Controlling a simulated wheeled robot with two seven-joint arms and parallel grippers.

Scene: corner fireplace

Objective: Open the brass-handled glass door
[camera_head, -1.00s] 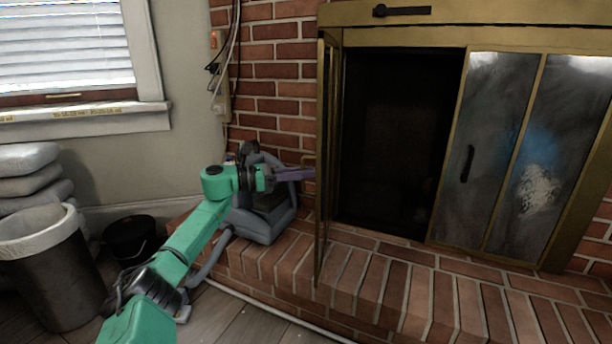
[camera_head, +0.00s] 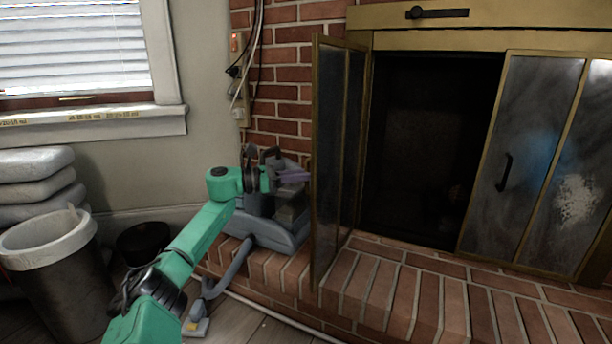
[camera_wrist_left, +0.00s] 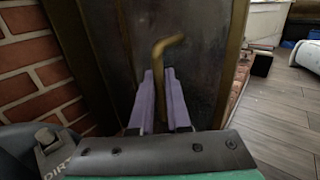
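The glass door with its brass frame (camera_head: 335,150) stands swung well out from the left side of the fireplace opening, its inner face towards me in the head view. Its bent brass handle (camera_wrist_left: 166,45) shows in the left wrist view, with the dark glass behind it. My left gripper (camera_wrist_left: 160,75) has its two purple fingers closed on either side of the handle's post. In the head view, the left gripper (camera_head: 298,176) is at the door's outer side, its tips partly hidden behind the door edge. The handle is hidden there. My right gripper is not in view.
A grey vacuum-like appliance (camera_head: 262,228) sits on the brick hearth (camera_head: 400,290) behind my left gripper. The dark firebox (camera_head: 430,150) is open. Another glass panel (camera_head: 520,150) with a black handle covers the right side. A bin (camera_head: 60,280) stands at left.

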